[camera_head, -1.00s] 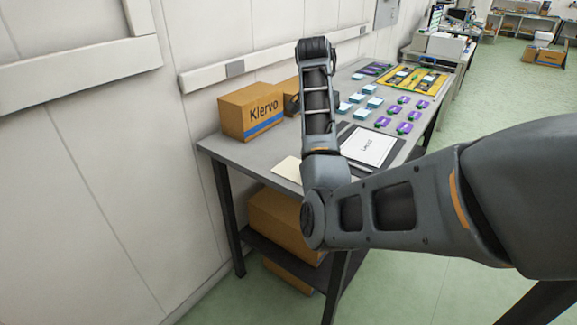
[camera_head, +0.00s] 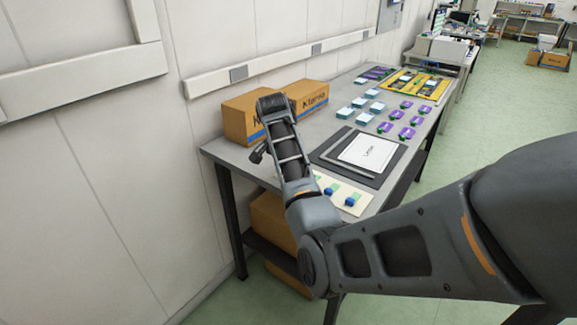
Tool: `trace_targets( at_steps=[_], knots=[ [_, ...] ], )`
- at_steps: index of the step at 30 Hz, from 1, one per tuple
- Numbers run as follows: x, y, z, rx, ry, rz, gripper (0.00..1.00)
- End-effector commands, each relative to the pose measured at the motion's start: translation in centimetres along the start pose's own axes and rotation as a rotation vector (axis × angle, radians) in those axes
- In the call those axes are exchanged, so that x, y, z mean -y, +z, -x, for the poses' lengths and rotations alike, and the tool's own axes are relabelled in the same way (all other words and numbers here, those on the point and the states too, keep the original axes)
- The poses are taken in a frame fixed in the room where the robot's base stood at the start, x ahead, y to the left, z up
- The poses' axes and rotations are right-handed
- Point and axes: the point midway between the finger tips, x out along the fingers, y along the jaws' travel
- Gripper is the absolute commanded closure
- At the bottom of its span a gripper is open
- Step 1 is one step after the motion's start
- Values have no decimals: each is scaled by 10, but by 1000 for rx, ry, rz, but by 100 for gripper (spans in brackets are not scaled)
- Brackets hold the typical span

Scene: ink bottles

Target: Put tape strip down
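A cream card (camera_head: 339,202) lies at the near end of the grey table, with small blue pieces (camera_head: 350,201) and green strips on it. I cannot tell whether one of these is the tape strip; no other tape strip can be made out. My arm bends over the near end of the table and covers part of the card. A dark part of my gripper or wrist (camera_head: 258,152) shows left of the arm, in front of the boxes. The fingertips are hidden, and anything held is not visible.
Two cardboard boxes, one in front (camera_head: 238,119) and one behind (camera_head: 309,94), stand against the wall. A dark board (camera_head: 325,157) with a white sheet (camera_head: 368,151) lies right of the arm. Light blue blocks (camera_head: 345,113), purple pieces (camera_head: 406,133) and a yellow mat (camera_head: 432,91) lie farther back.

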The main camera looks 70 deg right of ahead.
Motion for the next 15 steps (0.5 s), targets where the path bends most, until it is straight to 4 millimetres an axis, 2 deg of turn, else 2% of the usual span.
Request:
trace_targets(
  at_steps=[14, 15],
  knots=[
    [0, 2, -7, -1, -1, 0, 90],
    [0, 2, -6, -1, -1, -1, 74]
  ],
)
